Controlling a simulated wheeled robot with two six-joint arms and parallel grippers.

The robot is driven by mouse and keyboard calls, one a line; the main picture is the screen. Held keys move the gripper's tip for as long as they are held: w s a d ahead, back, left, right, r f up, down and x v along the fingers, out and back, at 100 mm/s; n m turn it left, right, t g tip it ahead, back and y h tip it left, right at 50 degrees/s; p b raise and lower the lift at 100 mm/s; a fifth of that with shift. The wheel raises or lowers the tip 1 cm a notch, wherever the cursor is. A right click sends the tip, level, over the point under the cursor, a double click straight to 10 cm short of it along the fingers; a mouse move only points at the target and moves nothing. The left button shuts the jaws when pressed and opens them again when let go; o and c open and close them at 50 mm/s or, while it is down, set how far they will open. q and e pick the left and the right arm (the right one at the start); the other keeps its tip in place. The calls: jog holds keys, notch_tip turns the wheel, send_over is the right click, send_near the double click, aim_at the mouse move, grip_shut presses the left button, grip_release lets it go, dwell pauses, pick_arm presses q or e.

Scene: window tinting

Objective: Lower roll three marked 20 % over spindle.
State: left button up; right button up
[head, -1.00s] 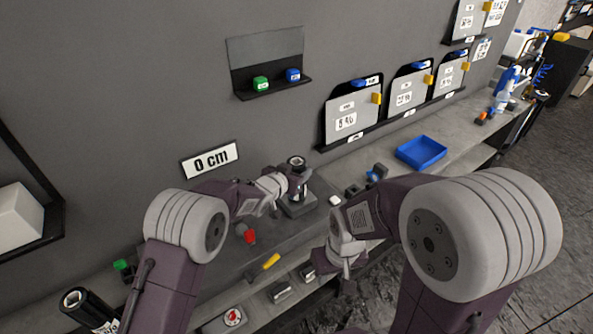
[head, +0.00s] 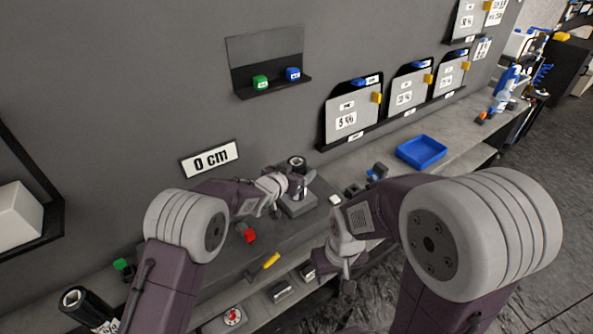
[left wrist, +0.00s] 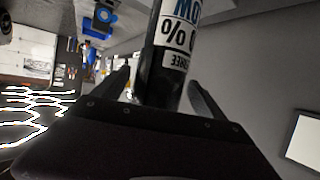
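Roll three is a dark upright tube. Its open top (head: 297,162) shows in the head view above a grey spindle block (head: 298,206); the spindle itself is hidden. In the left wrist view the black roll (left wrist: 168,75) carries a white label with "THREE" and a % mark, the number cut off. My left gripper (head: 298,184) is beside the roll. Its fingers (left wrist: 165,92) stand apart on both sides of the roll, with a visible gap at the left one. My right gripper (head: 346,272) hangs in front of the bench; its finger opening is unclear.
Another dark roll (head: 75,300) stands at the lower left. A red block (head: 250,236) and a yellow-handled tool (head: 268,262) lie on the bench near my left arm. A blue tray (head: 421,152) sits farther right. A "0 cm" sign (head: 210,159) is on the wall.

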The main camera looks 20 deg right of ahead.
pick_arm(q)
jog(key=shift+s, duration=0.1)
jog(key=shift+s+a+r, duration=0.1)
jog(key=shift+s+a, duration=0.15)
jog(key=b+v, duration=0.2)
jog(key=v, duration=0.6)
jog(key=shift+r, duration=0.15)
